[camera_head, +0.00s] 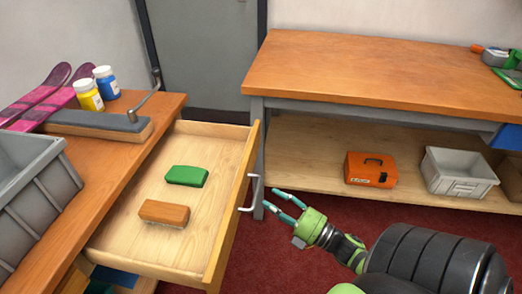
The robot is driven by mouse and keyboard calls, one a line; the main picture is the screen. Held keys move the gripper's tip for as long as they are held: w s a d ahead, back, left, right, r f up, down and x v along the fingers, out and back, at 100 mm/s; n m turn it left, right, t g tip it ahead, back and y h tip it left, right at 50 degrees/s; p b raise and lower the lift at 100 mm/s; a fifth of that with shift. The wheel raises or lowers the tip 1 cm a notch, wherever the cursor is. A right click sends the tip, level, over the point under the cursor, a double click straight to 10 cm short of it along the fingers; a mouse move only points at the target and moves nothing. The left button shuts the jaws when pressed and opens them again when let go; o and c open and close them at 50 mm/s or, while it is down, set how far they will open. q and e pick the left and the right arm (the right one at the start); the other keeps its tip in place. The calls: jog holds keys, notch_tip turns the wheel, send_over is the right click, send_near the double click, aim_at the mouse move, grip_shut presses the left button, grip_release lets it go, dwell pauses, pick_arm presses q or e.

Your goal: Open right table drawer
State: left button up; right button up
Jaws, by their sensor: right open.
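A light wooden drawer (222,150) stands pulled far out from under the orange-topped bench on the left. A green block (187,176) and a brown wooden brush (164,213) lie inside it. Its pale metal handle (250,196) sits on the front panel. My right gripper (271,199), with teal fingers, is open just right of the handle, its fingertips pointing toward it. The fingers look empty, and I cannot tell whether one touches the handle. My left gripper is not in view.
The left bench (120,150) carries a grey bin (35,190), paint jars (88,95) and pink skis (50,98). A second bench (380,80) stands at the back, with an orange case (370,169) and a grey crate (458,174) on its shelf. Red floor shows around my right gripper.

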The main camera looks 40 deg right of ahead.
jog(key=v, duration=0.6)
dwell(0.4)
